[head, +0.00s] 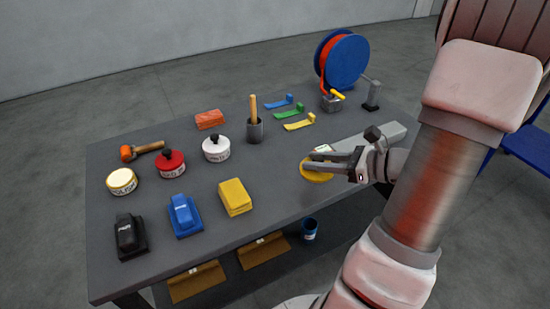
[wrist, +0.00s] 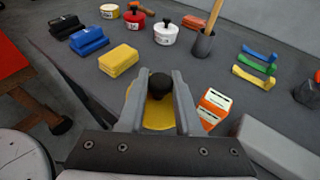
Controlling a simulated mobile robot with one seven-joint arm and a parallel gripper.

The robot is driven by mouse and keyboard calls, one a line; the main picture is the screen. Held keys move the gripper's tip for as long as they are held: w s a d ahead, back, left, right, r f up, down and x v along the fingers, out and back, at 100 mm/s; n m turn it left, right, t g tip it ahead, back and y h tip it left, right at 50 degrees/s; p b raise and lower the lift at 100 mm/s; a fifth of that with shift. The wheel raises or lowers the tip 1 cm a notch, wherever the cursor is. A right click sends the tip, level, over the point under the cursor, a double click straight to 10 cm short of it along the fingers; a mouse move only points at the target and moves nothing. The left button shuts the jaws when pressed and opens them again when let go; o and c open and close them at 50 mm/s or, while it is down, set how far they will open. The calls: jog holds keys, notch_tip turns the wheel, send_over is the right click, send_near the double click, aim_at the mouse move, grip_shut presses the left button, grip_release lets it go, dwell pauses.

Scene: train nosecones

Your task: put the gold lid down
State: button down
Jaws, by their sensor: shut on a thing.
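The gold lid (head: 316,177) is a round yellow disc in my gripper at the right part of the table. In the wrist view the lid (wrist: 158,117) has a black knob (wrist: 159,86) between the two fingers. My gripper (head: 307,161) is shut on that knob; the fingers also show in the wrist view (wrist: 156,84). The lid is low over the grey table (head: 275,200); I cannot tell whether it touches the top. A tin with no lid (head: 122,182), pale inside, stands at the table's left.
A red-lidded tin (head: 170,164) and a white-lidded tin (head: 216,149) stand farther back. A yellow block (head: 235,197) is left of the lid. A small orange-and-white box (wrist: 214,106) and a long grey block (wrist: 276,148) are close on the right. Bare table lies between lid and yellow block.

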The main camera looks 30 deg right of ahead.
jog(key=b, duration=0.1)
send_over(279, 183)
notch_tip(279, 183, down, 6)
jog(key=shift+f, duration=0.1)
jog(key=shift+f+b, duration=0.65)
jog(key=shift+f, duration=1.25)
jog(key=shift+f, duration=0.15)
jog(key=c, duration=0.6)
grip_release()
